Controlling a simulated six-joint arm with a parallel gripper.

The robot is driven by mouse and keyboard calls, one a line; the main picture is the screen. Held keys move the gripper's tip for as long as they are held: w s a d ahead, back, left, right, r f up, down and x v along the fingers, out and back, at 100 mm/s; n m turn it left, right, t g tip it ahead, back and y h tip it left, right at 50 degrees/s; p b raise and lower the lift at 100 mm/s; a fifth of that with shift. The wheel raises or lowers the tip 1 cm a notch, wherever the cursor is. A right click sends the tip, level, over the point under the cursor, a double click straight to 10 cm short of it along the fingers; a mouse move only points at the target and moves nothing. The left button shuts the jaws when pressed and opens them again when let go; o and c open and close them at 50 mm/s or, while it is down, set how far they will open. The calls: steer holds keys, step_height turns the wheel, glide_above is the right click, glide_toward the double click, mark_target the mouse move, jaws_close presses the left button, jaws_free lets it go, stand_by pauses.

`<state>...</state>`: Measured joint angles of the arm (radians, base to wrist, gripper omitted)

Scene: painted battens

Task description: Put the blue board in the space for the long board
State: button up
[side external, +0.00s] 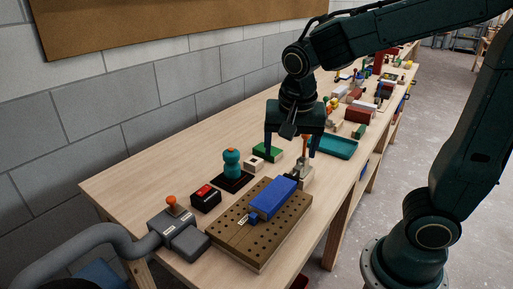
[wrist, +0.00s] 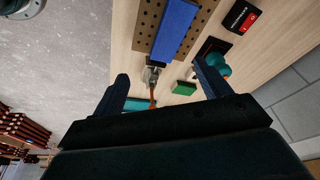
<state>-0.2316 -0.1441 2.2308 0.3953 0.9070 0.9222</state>
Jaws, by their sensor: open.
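The blue board (side external: 275,198) lies on a brown perforated board (side external: 238,245) on the bench in the side external view. In the wrist view the blue board (wrist: 175,28) is at the top, over the perforated board (wrist: 204,28). A small blue piece sits by its near end. My gripper (side external: 289,148) is open and empty, with its fingers pointing down beyond the far end of the blue board. In the wrist view my gripper (wrist: 161,75) shows both fingers spread apart, with the blue board ahead of them. I cannot make out a space for the long board.
A clamp with an orange handle (side external: 302,175) stands at the perforated board's far end. A green block (side external: 268,151), a teal knob (side external: 231,165), a red-and-black box (side external: 205,198) and a teal tray (side external: 335,147) are nearby. The far bench is crowded.

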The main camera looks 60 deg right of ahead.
steer(key=s+r+n+t+y, duration=0.2)
steer(key=s+r+n+t, duration=0.1)
steer(key=s+n, duration=0.8)
steer(key=shift+a+r+n+t, duration=0.25)
steer(key=shift+r+n+t, duration=0.05)
steer(key=shift+r+t, duration=0.1)
